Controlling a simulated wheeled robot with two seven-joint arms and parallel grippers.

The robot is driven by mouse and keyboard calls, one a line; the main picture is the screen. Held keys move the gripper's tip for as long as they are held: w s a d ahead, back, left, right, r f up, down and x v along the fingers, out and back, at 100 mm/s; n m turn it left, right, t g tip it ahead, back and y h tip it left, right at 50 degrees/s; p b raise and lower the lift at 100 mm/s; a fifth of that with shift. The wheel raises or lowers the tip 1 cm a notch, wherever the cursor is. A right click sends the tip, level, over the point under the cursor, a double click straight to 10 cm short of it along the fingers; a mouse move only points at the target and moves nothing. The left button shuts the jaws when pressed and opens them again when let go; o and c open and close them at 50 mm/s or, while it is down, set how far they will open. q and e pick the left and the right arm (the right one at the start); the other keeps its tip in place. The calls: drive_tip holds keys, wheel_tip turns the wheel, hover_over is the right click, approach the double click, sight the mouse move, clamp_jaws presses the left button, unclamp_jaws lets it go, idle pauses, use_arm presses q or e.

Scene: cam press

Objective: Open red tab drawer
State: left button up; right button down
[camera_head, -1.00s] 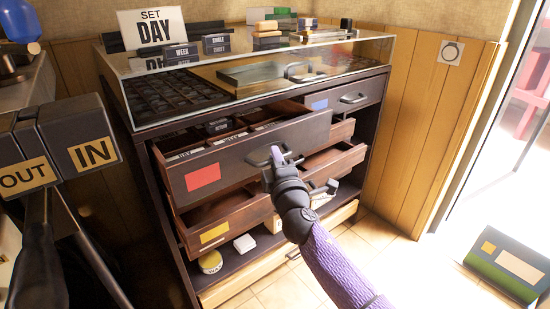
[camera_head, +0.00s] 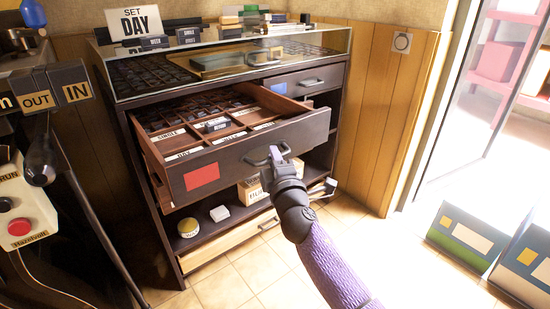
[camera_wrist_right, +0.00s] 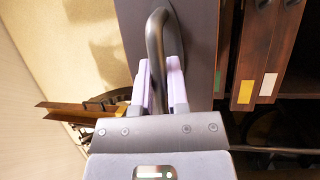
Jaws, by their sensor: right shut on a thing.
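The red tab drawer (camera_head: 240,150) is pulled far out of the dark cabinet, and its divided compartments with labels show. A red tab (camera_head: 201,177) is on the left of its front. My right gripper (camera_head: 278,154) is shut on the drawer's dark handle (camera_head: 262,159). In the right wrist view, the purple fingers (camera_wrist_right: 160,85) lie on both sides of the curved handle bar (camera_wrist_right: 155,45). My left gripper is not in view.
A glass case (camera_head: 230,62) tops the cabinet. Below the drawer are a round yellow tin (camera_head: 188,228), a white block (camera_head: 220,213) and a light wooden drawer (camera_head: 230,242). A control box (camera_head: 22,210) stands at the left.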

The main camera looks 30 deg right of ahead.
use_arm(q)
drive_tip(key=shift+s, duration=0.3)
use_arm(e)
drive_tip(key=shift+s, duration=0.15)
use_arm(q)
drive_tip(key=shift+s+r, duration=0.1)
use_arm(e)
drive_tip(key=c, duration=0.6)
unclamp_jaws()
use_arm(q)
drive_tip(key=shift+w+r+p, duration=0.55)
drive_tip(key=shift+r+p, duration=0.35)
drive_tip(key=shift+p, duration=0.2)
use_arm(e)
drive_tip(key=v, duration=1)
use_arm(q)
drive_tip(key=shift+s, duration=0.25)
